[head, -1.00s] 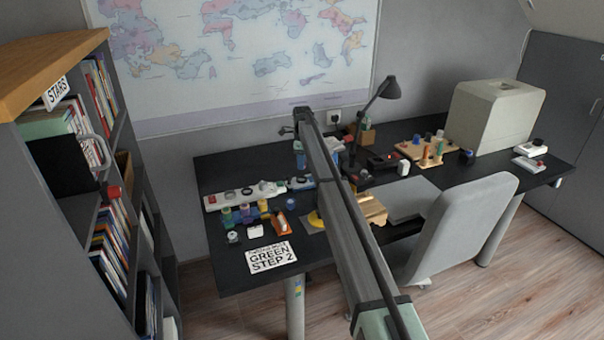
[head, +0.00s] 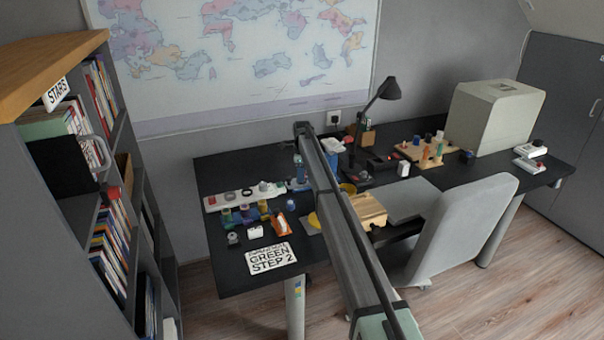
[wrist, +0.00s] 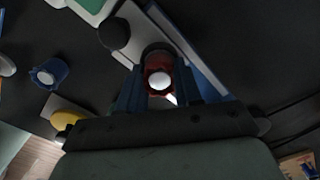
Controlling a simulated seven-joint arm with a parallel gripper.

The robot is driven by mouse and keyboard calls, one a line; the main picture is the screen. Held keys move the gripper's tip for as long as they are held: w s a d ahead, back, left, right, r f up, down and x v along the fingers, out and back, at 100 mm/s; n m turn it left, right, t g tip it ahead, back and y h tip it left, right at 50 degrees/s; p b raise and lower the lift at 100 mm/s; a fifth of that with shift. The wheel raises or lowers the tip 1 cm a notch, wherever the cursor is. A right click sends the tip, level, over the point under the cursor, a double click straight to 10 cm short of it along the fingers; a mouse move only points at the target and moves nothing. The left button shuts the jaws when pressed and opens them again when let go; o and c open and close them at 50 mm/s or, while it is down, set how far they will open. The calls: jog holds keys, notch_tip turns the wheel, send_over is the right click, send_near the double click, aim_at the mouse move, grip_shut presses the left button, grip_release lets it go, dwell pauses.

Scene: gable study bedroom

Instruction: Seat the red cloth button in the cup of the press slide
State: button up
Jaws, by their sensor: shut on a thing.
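In the wrist view, my gripper (wrist: 158,88) has its blue fingers shut on the red cloth button (wrist: 153,90), which shows a bright white round centre. Just beyond the button is a dark round rim (wrist: 157,47), perhaps the cup. It lies on a pale grey strip (wrist: 138,38) that looks like the press slide, with a black round knob (wrist: 114,33) to its left. The button overlaps the rim in this view; I cannot tell whether they touch. In the head view, my gripper (head: 300,172) is partly hidden by my arm, and the button cannot be made out.
A blue cup-like piece (wrist: 48,73) and a yellow piece (wrist: 66,118) lie left in the wrist view.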

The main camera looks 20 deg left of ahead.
jog(key=shift+f, duration=0.35)
jog(key=o, duration=1)
jog(key=shift+s+f, duration=0.1)
jog(key=shift+o, duration=0.5)
jog(key=shift+s+f, duration=0.1)
jog(key=shift+s, duration=0.05)
jog(key=shift+d, duration=0.1)
jog(key=shift+s, duration=0.1)
notch_tip(320, 180, up, 14)
jog(key=shift+w+f, duration=0.2)
jog(key=shift+w, duration=0.15)
